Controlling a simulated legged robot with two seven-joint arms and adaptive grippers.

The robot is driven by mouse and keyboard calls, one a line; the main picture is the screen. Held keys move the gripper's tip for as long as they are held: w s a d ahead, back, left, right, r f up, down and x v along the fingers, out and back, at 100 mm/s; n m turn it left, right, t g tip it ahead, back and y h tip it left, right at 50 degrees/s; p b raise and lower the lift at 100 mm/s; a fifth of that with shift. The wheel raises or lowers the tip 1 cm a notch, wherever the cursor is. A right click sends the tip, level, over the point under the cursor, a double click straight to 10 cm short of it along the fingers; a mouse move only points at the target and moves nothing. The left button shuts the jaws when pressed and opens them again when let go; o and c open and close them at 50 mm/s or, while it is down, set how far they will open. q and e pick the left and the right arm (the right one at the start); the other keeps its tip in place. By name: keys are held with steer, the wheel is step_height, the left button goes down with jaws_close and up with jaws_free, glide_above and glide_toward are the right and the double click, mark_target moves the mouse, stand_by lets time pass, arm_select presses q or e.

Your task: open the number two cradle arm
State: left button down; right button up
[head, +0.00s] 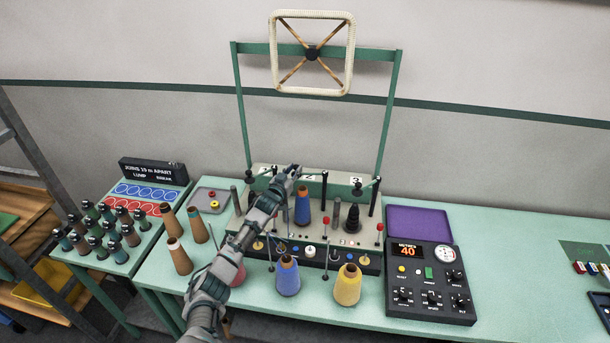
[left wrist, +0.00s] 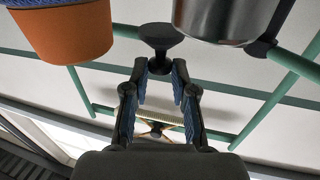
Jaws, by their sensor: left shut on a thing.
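The creel machine (head: 270,178) has a pale back panel with number plates, and plate 2 (head: 309,177) is at its middle. My left gripper (head: 293,171) is at the panel's top, just left of plate 2. In the left wrist view the left gripper (left wrist: 160,72) is shut on a black flared knob (left wrist: 160,38), which I take to be the number two cradle arm's handle. The arm's own angle is hidden behind the gripper in the head view. A blue yarn cone (head: 302,206) stands below plate 2. My right gripper is not in view.
A blue cone (head: 288,277) and a yellow cone (head: 348,285) stand in front of the machine. A black meter box (head: 430,285) is at right. Brown cones (head: 180,257) are at left. A green frame (head: 390,115) with a tufting hoop (head: 348,55) rises behind.

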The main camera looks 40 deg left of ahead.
arm_select(q)
steer(key=shift+w+a+f+h, duration=0.15)
steer(key=shift+w+f+h, duration=0.05)
steer(key=shift+f+h, duration=0.1)
steer(key=c, duration=1)
jaws_free()
steer(key=shift+w, duration=0.1)
steer(key=shift+o, duration=0.2)
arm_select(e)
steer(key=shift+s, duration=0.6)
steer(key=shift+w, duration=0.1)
arm_select(q)
steer(key=v, duration=1.1)
steer(key=shift+s+f, duration=0.2)
steer(key=shift+s, duration=0.2)
